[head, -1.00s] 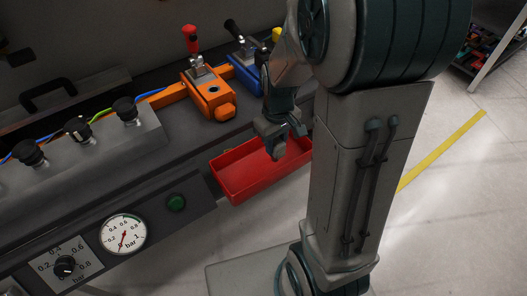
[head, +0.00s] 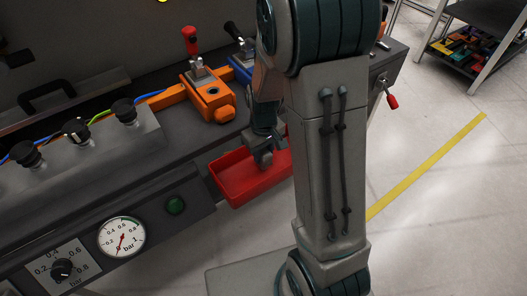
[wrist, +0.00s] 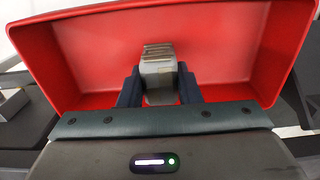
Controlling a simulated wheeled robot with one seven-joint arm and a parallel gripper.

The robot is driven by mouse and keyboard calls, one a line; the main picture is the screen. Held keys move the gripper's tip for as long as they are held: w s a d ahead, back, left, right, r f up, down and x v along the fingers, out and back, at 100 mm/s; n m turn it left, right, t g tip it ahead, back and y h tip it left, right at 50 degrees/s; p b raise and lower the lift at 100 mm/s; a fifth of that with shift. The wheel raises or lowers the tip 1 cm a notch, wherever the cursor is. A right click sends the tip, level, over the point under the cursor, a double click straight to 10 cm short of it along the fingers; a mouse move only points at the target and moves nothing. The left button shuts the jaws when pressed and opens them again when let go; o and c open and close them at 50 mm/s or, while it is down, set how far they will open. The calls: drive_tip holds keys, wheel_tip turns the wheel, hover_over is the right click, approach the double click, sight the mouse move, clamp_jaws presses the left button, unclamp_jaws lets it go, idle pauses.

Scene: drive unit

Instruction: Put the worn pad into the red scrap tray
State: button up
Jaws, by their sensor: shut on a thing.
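The red scrap tray (head: 232,183) hangs at the front edge of the bench in the head view. Its red floor and walls fill much of the wrist view (wrist: 90,55). My gripper (head: 264,156) is over the tray, low and near its right part. In the wrist view my gripper (wrist: 160,85) is shut on a small grey pad (wrist: 158,67) with a tan band, held between the two dark fingers. The pad appears over or inside the tray; whether it touches the floor I cannot tell. In the head view the pad is hardly visible behind the fingers.
An orange clamp (head: 210,98) with a red-knobbed lever stands behind the tray, beside a blue one (head: 241,72). Black knobs (head: 76,130) and a pressure gauge (head: 122,237) are to the left. A red-tipped lever (head: 391,99) sticks out at right.

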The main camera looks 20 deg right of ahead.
drive_tip(key=shift+f, duration=0.2)
drive_tip(key=o, duration=1.1)
drive_tip(key=shift+r, duration=0.1)
wheel_tip(320, 180, up, 12)
drive_tip(key=f+p, duration=0.1)
drive_tip(key=p, duration=0.1)
drive_tip(key=s+r+m, duration=0.1)
drive_tip(key=s+r, duration=0.1)
drive_tip(key=s, duration=0.2)
drive_tip(key=s+r+m+t, duration=0.1)
drive_tip(key=s+r, duration=0.2)
drive_tip(key=s, duration=0.2)
drive_tip(key=s+r+m+t, duration=0.1)
drive_tip(key=s+r, duration=0.1)
drive_tip(key=s, duration=0.3)
drive_tip(key=shift+a+r+m, duration=0.3)
